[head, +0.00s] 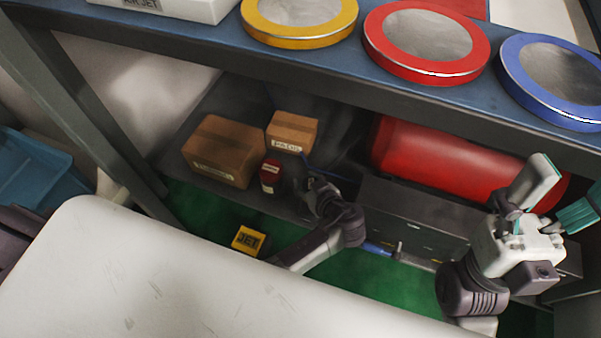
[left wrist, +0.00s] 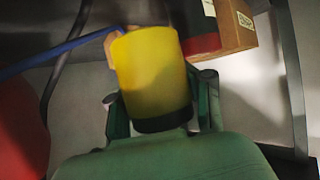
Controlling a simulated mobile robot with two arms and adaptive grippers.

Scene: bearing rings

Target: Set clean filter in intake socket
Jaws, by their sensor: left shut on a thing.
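My left gripper (head: 318,187) is low under the bench, near the shelf, small and dark in the head view. In the left wrist view its green fingers (left wrist: 160,112) are shut on a yellow cylinder (left wrist: 150,70) with a dark band at its near end; this may be the filter, but no marking shows. The held cylinder cannot be made out in the head view. My right gripper (head: 560,195) is at the far right, its fingers spread and empty. I cannot make out the intake socket for certain.
Brown boxes (head: 222,150) and a red can (head: 270,177) stand on the shelf, with a red tank (head: 440,160) to the right. Yellow, red and blue rings (head: 300,36) lie on the blue bench top (head: 215,45).

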